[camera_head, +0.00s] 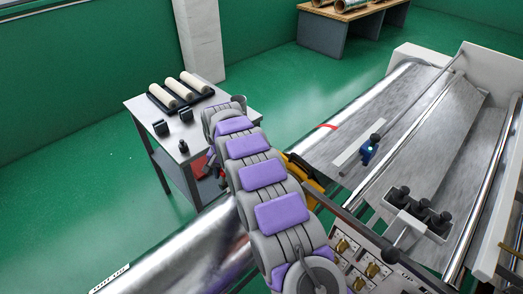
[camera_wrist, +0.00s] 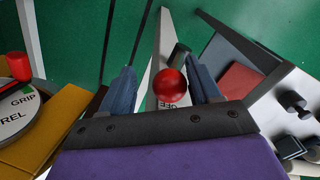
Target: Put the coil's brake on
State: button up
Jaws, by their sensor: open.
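A red ball knob (camera_wrist: 170,86) sits between the two blue fingers of my open gripper (camera_wrist: 161,80) in the wrist view, with a visible gap to the fingers. A dark cylindrical piece (camera_wrist: 179,54) shows behind the knob. Below it is a pale plate with lettering that looks like "OFF", partly hidden by the knob and gripper. A large shiny foil coil (camera_head: 190,255) lies at the lower left in the head view. My arm hides the gripper and the knob there.
At the left in the wrist view, a round dial (camera_wrist: 18,118) reads "GRIP" and "REL" beside another red knob (camera_wrist: 18,66). A side table (camera_head: 190,128) with rolls stands left of my arm. The foil machine (camera_head: 420,110) and a control panel (camera_head: 362,262) are at right.

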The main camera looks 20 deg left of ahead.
notch_tip(320, 180, up, 17)
jog(key=w+a+m+p, duration=0.1)
jog(key=m+p, duration=0.2)
jog(key=p, duration=1.2)
jog(key=shift+w+a+m+g, duration=0.15)
jog(key=shift+a+m+g, duration=0.25)
jog(key=shift+m+h+p, duration=0.3)
jog(key=shift+p, duration=0.8)
